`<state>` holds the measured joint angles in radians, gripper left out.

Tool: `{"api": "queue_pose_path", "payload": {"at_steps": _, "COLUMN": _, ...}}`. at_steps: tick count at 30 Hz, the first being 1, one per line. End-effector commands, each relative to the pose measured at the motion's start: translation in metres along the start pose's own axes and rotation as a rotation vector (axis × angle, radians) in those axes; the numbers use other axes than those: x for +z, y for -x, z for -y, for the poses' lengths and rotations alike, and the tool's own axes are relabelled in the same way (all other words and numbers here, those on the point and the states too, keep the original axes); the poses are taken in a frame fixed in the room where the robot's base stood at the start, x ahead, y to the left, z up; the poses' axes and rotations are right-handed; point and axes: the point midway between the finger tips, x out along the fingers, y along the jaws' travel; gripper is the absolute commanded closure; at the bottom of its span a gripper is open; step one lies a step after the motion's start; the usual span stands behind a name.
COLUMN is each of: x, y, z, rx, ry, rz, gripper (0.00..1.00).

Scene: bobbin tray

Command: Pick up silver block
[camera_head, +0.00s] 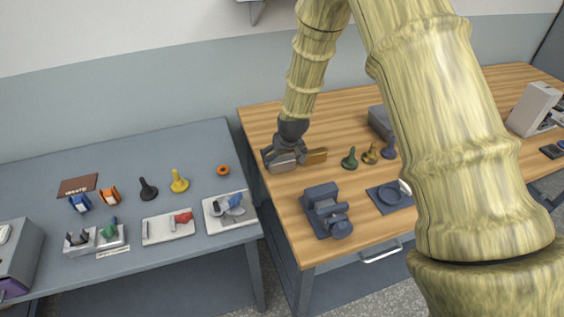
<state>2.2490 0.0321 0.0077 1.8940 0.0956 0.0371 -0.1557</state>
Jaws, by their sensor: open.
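My gripper (284,155) is at the end of my arm, low over the left part of the wooden table. Its jaws are open. A silver-grey shape that looks like the silver block (283,165) shows at the fingertips, close to the table top. The gripper partly covers it, and I cannot tell whether the fingers touch it. A gold-brown block (316,156) lies just right of the gripper.
Green (349,159), brass (370,154) and blue (389,149) pawn-like pieces stand to the right. A dark blue vise-like device (327,209) is in front. A grey box (380,121) stands behind. The grey table (130,193) at left holds several small items.

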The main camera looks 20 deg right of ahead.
Motion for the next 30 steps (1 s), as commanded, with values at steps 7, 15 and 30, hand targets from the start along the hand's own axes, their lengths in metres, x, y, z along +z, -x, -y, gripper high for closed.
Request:
{"api": "queue_pose_path", "payload": {"at_steps": 7, "x": 0.0, "y": -0.017, "z": 0.0, "rx": 0.0, "ry": 0.0, "rz": 0.0, "gripper": 0.0}}
{"api": "queue_pose_path", "payload": {"at_steps": 15, "x": 0.0, "y": -0.021, "z": 0.0, "rx": 0.0, "ry": 0.0, "rz": 0.0, "gripper": 0.0}}
{"api": "queue_pose_path", "payload": {"at_steps": 30, "x": 0.0, "y": -0.02, "z": 0.0, "rx": 0.0, "ry": 0.0, "rz": -0.001, "gripper": 0.53}}
